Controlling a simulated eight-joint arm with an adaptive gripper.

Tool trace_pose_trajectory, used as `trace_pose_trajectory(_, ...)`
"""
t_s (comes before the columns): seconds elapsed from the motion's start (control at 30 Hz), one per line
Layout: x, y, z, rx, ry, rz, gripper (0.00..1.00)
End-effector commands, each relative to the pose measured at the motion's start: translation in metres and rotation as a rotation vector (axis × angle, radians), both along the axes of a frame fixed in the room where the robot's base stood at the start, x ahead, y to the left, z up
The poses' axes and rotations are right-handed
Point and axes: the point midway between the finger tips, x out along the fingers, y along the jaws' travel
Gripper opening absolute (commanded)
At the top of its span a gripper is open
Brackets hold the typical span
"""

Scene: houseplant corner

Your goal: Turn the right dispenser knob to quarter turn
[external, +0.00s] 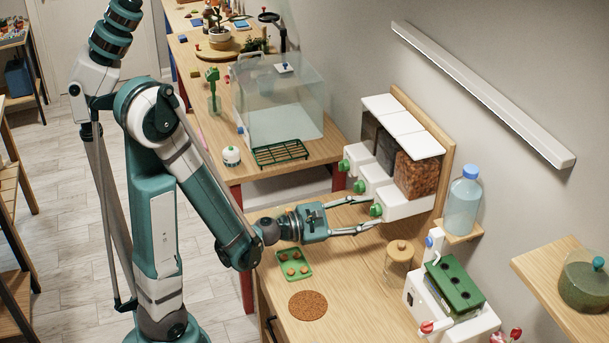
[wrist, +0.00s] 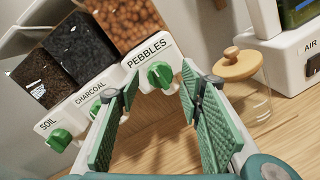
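The dispenser (external: 397,205) is on the wall, with three bins above white fronts and green knobs. In the wrist view its fronts read SOIL, CHARCOAL and PEBBLES. The right knob (wrist: 160,75), on the PEBBLES front (wrist: 132,53), is green; it also shows in the external view (external: 376,210). My gripper (external: 378,213) is open, its two fingers spread wide. In the wrist view my gripper (wrist: 158,90) has the right knob between and beyond its fingertips; whether any finger touches it I cannot tell. The middle knob (wrist: 97,108) is partly behind the left finger.
A glass jar with a cork lid (wrist: 241,90) stands right of the fingers. A white device with a green rack (external: 455,287) stands farther right. A green tray (external: 293,266) and a brown round mat (external: 307,305) lie on the counter. A water bottle (external: 463,203) stands on a small shelf.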

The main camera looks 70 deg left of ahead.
Motion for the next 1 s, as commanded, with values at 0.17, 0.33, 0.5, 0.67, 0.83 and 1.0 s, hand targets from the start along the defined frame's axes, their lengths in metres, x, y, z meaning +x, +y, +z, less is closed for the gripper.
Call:
trace_pose_trajectory(0.17, 0.0052, -0.0006, 0.0000, 0.000, 0.000, 0.000, 0.38)
trace_pose_trajectory(0.33, 0.0053, -0.0004, 0.0001, 0.000, 0.000, 0.000, 0.38)
trace_pose_trajectory(0.5, 0.0051, -0.0005, 0.0001, 0.000, 0.000, 0.000, 0.26)
trace_pose_trajectory(0.67, 0.0051, -0.0006, 0.0002, 0.000, 0.000, 0.000, 0.11)
trace_pose_trajectory(0.83, 0.0050, -0.0006, 0.0002, 0.004, 0.000, 0.000, 0.11)
trace_pose_trajectory(1.0, 0.0048, -0.0005, 0.0002, 0.030, 0.000, 0.000, 0.11)
